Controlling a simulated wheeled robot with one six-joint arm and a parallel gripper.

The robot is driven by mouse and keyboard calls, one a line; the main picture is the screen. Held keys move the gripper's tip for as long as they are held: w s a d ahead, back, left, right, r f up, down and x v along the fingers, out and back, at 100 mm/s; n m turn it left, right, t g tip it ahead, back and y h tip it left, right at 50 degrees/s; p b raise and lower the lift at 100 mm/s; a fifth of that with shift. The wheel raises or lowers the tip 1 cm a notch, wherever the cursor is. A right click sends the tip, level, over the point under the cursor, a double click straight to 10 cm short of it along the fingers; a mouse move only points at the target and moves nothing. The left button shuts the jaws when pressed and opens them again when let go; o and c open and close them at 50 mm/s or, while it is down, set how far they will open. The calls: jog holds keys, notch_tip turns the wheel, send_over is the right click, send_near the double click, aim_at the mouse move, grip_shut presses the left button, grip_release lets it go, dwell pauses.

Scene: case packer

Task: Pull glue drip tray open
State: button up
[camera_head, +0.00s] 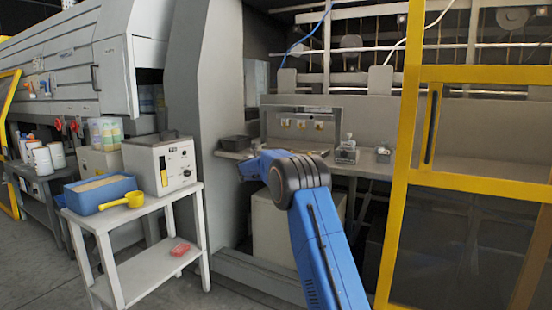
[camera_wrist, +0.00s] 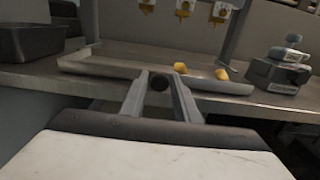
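The glue drip tray (camera_wrist: 105,69) is a shallow grey metal tray on the bench in the wrist view, below several nozzles with yellow glue. Two yellow glue lumps (camera_wrist: 221,74) lie at its rim. A small round dark knob (camera_wrist: 160,84) shows at the middle of its front edge. My gripper (camera_wrist: 160,76) has its two grey fingers on either side of the knob, with a narrow gap visible at each side. It appears open; contact is not visible. In the head view my blue arm reaches to the bench and hides the fingers.
A dark bin (camera_wrist: 32,41) stands left of the tray, and a grey block with bottle-like tops (camera_wrist: 278,74) stands right. A yellow-framed door (camera_head: 396,190) is right of my arm. A white cart (camera_head: 135,213) with a blue tub (camera_head: 99,194) stands left.

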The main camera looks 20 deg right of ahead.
jog(key=shift+o, duration=0.6)
jog(key=v, duration=1.7)
jog(key=shift+s, duration=0.2)
jog(key=shift+a, duration=0.15)
jog(key=s+d+f+m+g+y, duration=0.1)
jog(key=s+d+m+g+y, duration=0.35)
jog(key=s, duration=1.25)
jog(key=s+a+f+m+g+y, duration=0.1)
jog(key=s+m, duration=0.7)
jog(key=s, duration=0.9)
jog(key=s+a+f+m+y, duration=0.3)
jog(key=s+a+f+m, duration=0.1)
jog(key=s, duration=0.7)
jog(key=s+a+f+m+y, duration=0.2)
jog(key=s+a+f+m, duration=0.2)
jog(key=s, duration=0.7)
jog(key=s+a+f+m+y, duration=0.3)
jog(key=s+a+f+m, duration=0.2)
jog(key=s, duration=0.7)
jog(key=shift+a+f+g+y, duration=0.35)
jog(key=shift+a+f, duration=0.2)
jog(key=shift+f, duration=0.1)
